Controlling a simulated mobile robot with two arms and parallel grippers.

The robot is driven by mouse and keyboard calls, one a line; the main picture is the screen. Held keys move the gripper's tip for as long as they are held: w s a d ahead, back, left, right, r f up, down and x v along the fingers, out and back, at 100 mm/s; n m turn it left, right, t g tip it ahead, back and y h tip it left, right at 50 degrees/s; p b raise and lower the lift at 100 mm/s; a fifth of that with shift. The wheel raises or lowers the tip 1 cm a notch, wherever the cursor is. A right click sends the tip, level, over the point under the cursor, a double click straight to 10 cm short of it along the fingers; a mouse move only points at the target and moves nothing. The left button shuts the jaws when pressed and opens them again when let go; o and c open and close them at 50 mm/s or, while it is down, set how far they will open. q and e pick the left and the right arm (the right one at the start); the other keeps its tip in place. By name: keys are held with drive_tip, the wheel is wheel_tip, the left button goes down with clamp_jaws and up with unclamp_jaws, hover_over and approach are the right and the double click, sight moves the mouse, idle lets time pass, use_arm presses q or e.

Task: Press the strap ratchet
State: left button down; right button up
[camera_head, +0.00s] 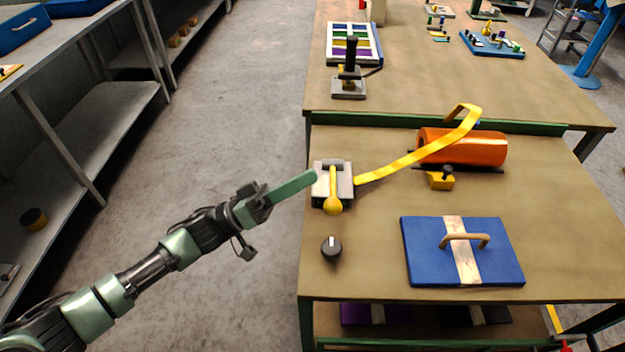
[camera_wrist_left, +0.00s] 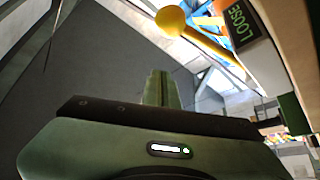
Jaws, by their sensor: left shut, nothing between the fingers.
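The strap ratchet (camera_head: 346,181) is a grey box at the left edge of the near table, with a yellow lever ending in a ball knob (camera_head: 332,206) on its front. A yellow strap (camera_head: 405,162) runs from it to the right over an orange cylinder (camera_head: 470,147). My left gripper (camera_head: 312,177) is shut and empty, its green fingers pointing at the ratchet's left side; I cannot tell if they touch. In the left wrist view the shut fingers (camera_wrist_left: 160,88) are below and apart from the yellow knob (camera_wrist_left: 170,19). A display (camera_wrist_left: 241,23) beside it reads "LOOSE". My right gripper is not in view.
A black dial (camera_head: 331,247) sits in front of the ratchet. A blue panel with a handle (camera_head: 420,250) lies at the front right, and a small yellow block with a dark knob (camera_head: 440,181) lies by the cylinder. Open floor lies left of the table.

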use_arm(q)
drive_tip(key=b+v, duration=0.1)
drive_tip(key=v, duration=0.7)
drive_tip(key=shift+b, duration=0.35)
drive_tip(key=shift+d+f, duration=0.1)
